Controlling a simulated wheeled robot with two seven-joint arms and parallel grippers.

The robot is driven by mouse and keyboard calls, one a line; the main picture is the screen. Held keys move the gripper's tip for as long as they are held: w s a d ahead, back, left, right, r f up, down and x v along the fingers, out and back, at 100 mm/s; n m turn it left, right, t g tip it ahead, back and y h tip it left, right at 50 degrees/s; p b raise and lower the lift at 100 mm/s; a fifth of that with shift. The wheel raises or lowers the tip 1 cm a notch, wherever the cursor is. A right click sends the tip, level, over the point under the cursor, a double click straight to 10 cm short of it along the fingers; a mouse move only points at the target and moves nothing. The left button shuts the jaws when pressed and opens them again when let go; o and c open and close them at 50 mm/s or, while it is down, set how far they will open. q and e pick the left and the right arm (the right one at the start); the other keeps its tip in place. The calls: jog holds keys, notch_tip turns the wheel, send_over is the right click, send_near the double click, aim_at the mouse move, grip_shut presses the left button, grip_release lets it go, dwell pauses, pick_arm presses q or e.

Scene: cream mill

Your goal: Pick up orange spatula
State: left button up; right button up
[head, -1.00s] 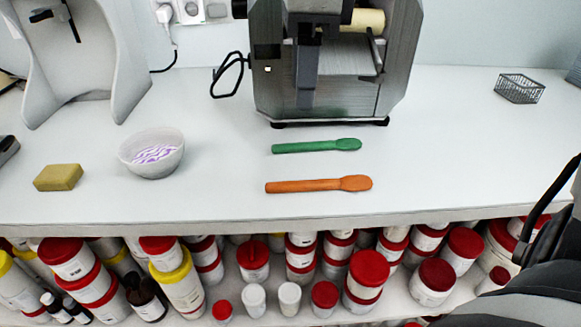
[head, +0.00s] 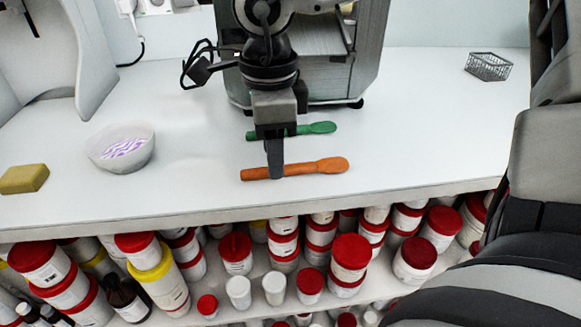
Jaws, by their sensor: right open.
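The orange spatula (head: 315,167) lies flat on the white counter near its front edge, with its wide end to the right. The green spatula (head: 318,128) lies behind it, roughly parallel. My right gripper (head: 275,158) points down over the orange spatula's handle, and a dark finger overlaps the handle in the picture. The gripper is open and holds nothing; I cannot tell whether it touches the spatula. It hides part of both handles. My left gripper is out of view.
A grey mill machine (head: 365,60) stands behind the spatulas. A white bowl (head: 105,157) with purple-striped contents and a yellow sponge (head: 24,179) are at left. A wire basket (head: 488,66) stands at back right. Lidded jars (head: 351,255) fill the shelf below.

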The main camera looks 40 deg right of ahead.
notch_tip(320, 180, down, 2)
jog(key=shift+f, duration=0.1)
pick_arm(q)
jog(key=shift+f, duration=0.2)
pick_arm(e)
grip_shut()
